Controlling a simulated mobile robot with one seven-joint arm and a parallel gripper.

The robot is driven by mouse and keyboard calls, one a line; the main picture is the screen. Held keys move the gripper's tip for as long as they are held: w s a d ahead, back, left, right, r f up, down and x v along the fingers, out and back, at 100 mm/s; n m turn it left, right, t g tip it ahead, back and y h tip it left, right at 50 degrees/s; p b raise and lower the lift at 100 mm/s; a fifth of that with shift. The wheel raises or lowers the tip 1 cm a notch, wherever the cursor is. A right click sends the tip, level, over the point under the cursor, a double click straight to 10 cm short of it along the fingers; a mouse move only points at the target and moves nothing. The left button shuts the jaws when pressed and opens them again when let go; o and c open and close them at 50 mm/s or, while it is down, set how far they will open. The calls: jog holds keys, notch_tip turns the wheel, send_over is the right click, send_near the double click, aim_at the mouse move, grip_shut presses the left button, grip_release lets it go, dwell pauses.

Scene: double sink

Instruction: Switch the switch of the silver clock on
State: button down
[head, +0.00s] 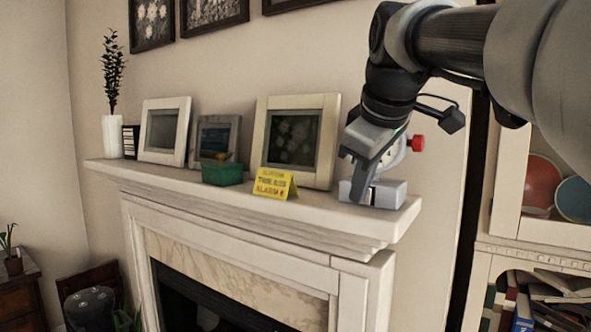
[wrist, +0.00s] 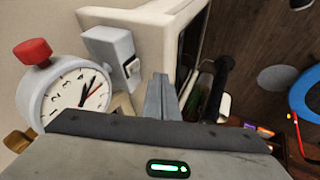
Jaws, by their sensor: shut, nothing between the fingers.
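The silver clock stands at the right end of the mantel, and its grey base (head: 393,193) shows below my gripper. Its red knob (head: 417,143) sticks out to the right, and my gripper hides part of its dial. In the wrist view the clock's white dial (wrist: 78,95) is at left, beside the base (wrist: 105,45), which bears a small white switch (wrist: 132,67). My gripper (head: 361,172) is shut and empty, pointing down by the base. In the wrist view its fingertips (wrist: 161,80) lie just right of the switch; I cannot tell whether they touch it.
A yellow sign (head: 272,185) and a large picture frame (head: 295,138) stand left of the clock on the mantel (head: 330,208). A green box (head: 222,173) and smaller frames are further left. A bookcase (head: 530,235) stands at right.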

jog(key=shift+x, duration=1.1)
jog(key=shift+w+d, duration=0.8)
jog(key=shift+w, duration=0.2)
jog(key=shift+w+d+f, duration=0.1)
jog(key=shift+w+d, duration=0.25)
jog(key=shift+w, duration=0.15)
jog(key=shift+f, duration=0.1)
